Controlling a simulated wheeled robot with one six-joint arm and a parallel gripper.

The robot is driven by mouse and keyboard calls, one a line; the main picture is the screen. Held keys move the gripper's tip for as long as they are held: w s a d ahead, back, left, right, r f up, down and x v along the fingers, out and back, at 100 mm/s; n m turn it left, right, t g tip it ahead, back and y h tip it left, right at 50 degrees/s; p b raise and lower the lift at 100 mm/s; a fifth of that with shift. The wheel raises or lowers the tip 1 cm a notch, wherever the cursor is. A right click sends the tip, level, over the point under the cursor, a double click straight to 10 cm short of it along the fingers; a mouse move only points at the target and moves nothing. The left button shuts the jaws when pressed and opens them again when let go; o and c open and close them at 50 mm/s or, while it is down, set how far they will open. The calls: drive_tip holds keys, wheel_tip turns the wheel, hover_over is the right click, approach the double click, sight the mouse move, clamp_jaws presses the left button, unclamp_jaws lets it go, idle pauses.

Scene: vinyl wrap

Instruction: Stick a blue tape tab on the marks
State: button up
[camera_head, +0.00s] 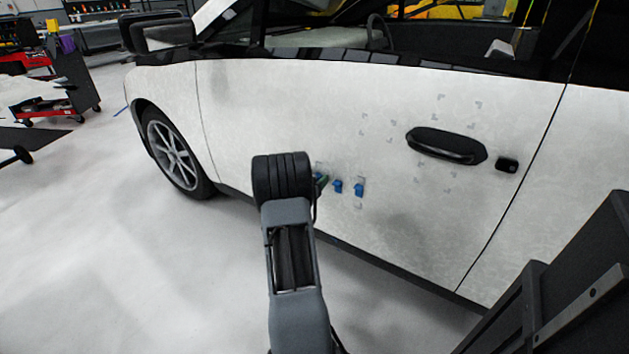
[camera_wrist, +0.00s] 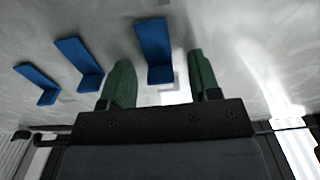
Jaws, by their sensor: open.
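Three blue tape tabs stick on the white car door in a row: one by my gripper (camera_head: 317,178), a middle one (camera_head: 338,186) and a right one (camera_head: 358,190). In the wrist view, the near tab (camera_wrist: 154,45) stands with its folded lower end between the two green fingers of my gripper (camera_wrist: 161,62). The fingers are apart, with a gap on both sides of it. The other two tabs (camera_wrist: 78,62) (camera_wrist: 37,80) lie to the left there. Small grey corner marks (camera_head: 440,98) show on the door around the handle and near the tabs. My wrist partly hides the near tab in the head view.
A black door handle (camera_head: 446,146) and a small black fitting (camera_head: 507,165) protrude from the door on the right. A front wheel (camera_head: 170,150) is at left. A red tool cart (camera_head: 70,100) stands far left.

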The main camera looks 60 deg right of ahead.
drive_tip(key=shift+c, duration=0.3)
clamp_jaws()
idle(0.4)
drive_tip(key=shift+a, duration=0.7)
drive_tip(key=a, duration=0.7)
idle(1.1)
idle(0.3)
